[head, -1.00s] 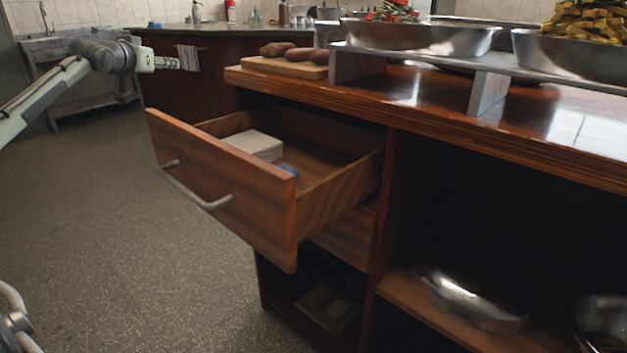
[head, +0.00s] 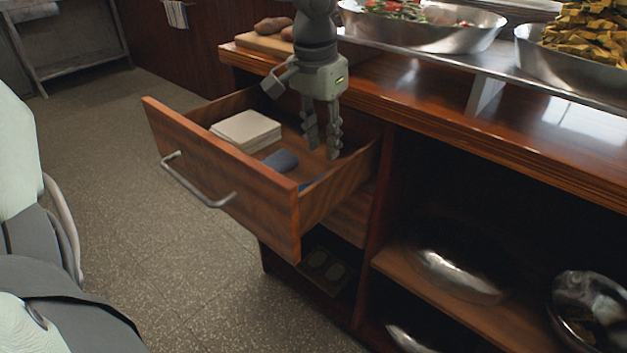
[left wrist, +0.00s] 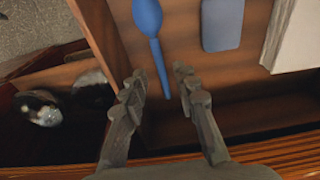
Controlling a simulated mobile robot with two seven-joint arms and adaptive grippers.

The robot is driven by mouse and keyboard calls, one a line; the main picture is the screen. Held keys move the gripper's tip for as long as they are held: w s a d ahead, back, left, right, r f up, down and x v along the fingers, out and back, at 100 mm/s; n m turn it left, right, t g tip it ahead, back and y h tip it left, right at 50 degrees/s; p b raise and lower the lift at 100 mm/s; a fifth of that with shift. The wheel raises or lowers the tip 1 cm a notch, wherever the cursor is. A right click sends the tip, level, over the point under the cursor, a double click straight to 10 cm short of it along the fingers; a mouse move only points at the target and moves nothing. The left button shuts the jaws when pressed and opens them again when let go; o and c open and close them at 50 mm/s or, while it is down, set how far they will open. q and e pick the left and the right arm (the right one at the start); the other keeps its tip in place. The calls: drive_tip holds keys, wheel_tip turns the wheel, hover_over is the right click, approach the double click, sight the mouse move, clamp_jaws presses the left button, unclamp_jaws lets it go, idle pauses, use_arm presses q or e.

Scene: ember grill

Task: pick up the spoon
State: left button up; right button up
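The blue spoon (left wrist: 148,18) lies in the open drawer (head: 225,185), near one side wall. In the left wrist view its bowl is at the top and its handle runs down between my fingertips. In the head view only a bit of the spoon (head: 307,186) shows behind the drawer's front panel. My left gripper (head: 322,150) points down into the drawer, fingers apart and empty. It also shows in the left wrist view (left wrist: 159,78), with the fingertips on either side of the handle's end. The gap in height cannot be told. My right gripper is not in view.
A blue-grey rounded object (head: 281,160) and a pale block-like stack (head: 245,128) lie in the drawer beside the spoon. The wooden counter edge (head: 440,130) is close to my left gripper. Metal bowls (head: 455,272) stand on the shelf at right.

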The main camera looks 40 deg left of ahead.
use_arm(q)
drive_tip(key=f, duration=0.6)
drive_tip(key=shift+w+d+f, duration=0.15)
drive_tip(key=shift+w+f, duration=0.05)
drive_tip(key=shift+f, duration=0.1)
clamp_jaws()
